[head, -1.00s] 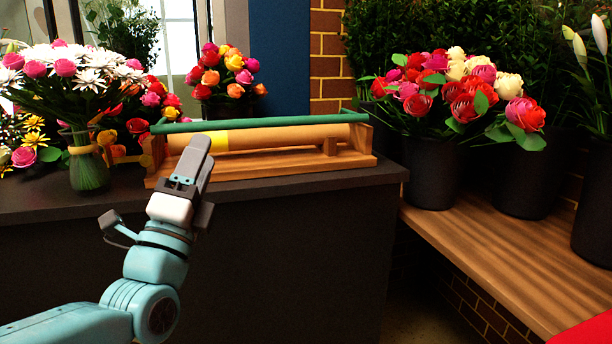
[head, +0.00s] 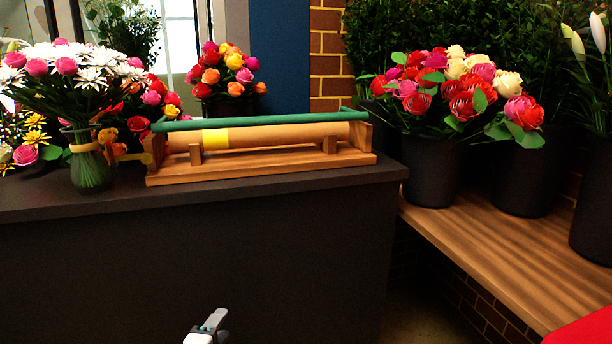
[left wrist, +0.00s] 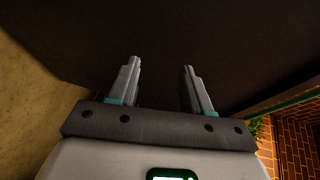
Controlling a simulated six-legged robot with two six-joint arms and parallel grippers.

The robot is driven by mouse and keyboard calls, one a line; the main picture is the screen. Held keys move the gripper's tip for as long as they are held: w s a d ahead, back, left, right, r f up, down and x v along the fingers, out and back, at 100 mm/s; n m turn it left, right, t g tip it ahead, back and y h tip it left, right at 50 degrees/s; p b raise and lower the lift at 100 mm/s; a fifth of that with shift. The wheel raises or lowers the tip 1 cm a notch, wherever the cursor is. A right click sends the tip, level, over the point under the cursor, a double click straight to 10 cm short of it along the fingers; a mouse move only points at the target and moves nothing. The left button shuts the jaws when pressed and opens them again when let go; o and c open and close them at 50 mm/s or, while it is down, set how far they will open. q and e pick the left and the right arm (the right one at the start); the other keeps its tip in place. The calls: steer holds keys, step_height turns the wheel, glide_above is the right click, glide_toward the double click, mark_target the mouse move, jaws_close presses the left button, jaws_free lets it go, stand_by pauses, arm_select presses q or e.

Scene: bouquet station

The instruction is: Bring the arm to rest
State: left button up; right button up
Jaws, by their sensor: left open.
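My left gripper (head: 212,322) shows only at the bottom edge of the head view, low in front of the dark counter's front face. Most of the left arm is out of the picture. In the left wrist view the two fingers of the left gripper (left wrist: 160,85) stand apart with nothing between them. They face a dark surface and touch nothing that I can see. My right gripper is in neither view.
The dark counter (head: 250,240) carries a wooden rack (head: 270,172) with a paper roll (head: 270,136), and a glass vase (head: 90,170) of flowers. On the right, black buckets (head: 432,175) of flowers stand on a wooden bench (head: 480,240). Space before the counter looks clear.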

arm_select(q)
steer(key=s+d+f+n+g, duration=0.1)
steer(key=s+f+n+g, duration=0.35)
steer(key=s+f, duration=0.6)
steer(key=s+d+f+n+g, duration=0.2)
steer(key=s+f+n+g, duration=0.4)
steer(key=f, duration=0.7)
steer(key=s+d+f+n+g+h, duration=0.1)
steer(key=s+f+n+g, duration=0.1)
steer(key=s+n, duration=0.5)
steer(key=s+d+f+n+g+h, duration=0.1)
steer(key=s+d+f+n+g, duration=0.1)
steer(key=s+n, duration=0.5)
step_height(320, 180, up, 33)
steer(key=s+m+p, duration=0.3)
steer(key=p, duration=3.1)
steer(key=shift+d+g, duration=0.35)
steer(key=shift+d, duration=0.05)
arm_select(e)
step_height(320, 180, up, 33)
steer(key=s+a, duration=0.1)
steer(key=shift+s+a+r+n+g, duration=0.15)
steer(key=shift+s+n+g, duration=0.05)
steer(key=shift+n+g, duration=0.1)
arm_select(q)
steer(key=shift+w+f, duration=0.1)
steer(key=shift+o, duration=0.6)
